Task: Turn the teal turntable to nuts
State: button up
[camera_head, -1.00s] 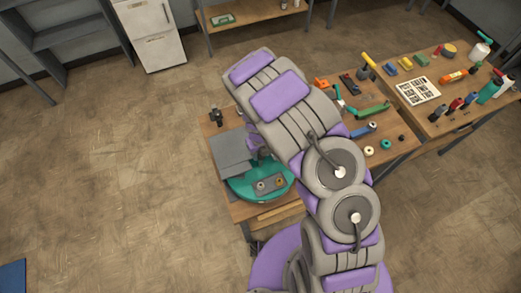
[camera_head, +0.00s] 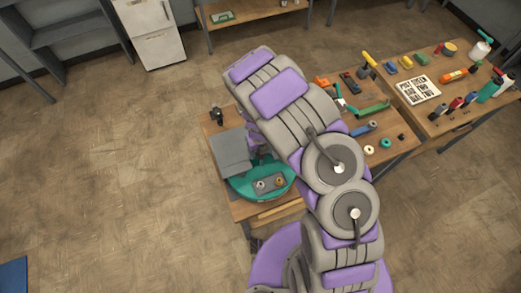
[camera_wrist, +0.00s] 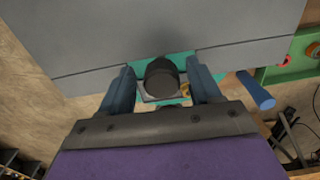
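The teal turntable (camera_head: 238,190) lies on the near left of the wooden workbench. A grey tray (camera_head: 270,183) with small round parts sits on its exposed front. A flat grey cover (camera_head: 231,152) hides its back part. In the wrist view, a dark round knob (camera_wrist: 162,80) stands by the edge of the grey cover (camera_wrist: 100,35), with teal surface (camera_wrist: 181,66) around it. My gripper (camera_wrist: 162,71) is open, one blue-grey finger on each side of the knob, with visible gaps. In the head view my arm hides the gripper.
Right of the turntable the bench holds green and cream rings (camera_head: 385,143), a blue-handled tool (camera_head: 364,130) and a green part (camera_head: 372,109). A second table (camera_head: 455,95) carries bottles, screwdrivers and a printed sheet (camera_head: 417,89). Open floor (camera_head: 110,190) lies to the left.

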jog(key=shift+o, duration=0.2)
jog(key=shift+s, duration=0.2)
jog(key=shift+r, duration=0.1)
notch_tip(320, 180, up, 17)
dwell(0.5)
jog(key=shift+a, duration=0.1)
dwell(0.3)
jog(key=shift+r, duration=0.1)
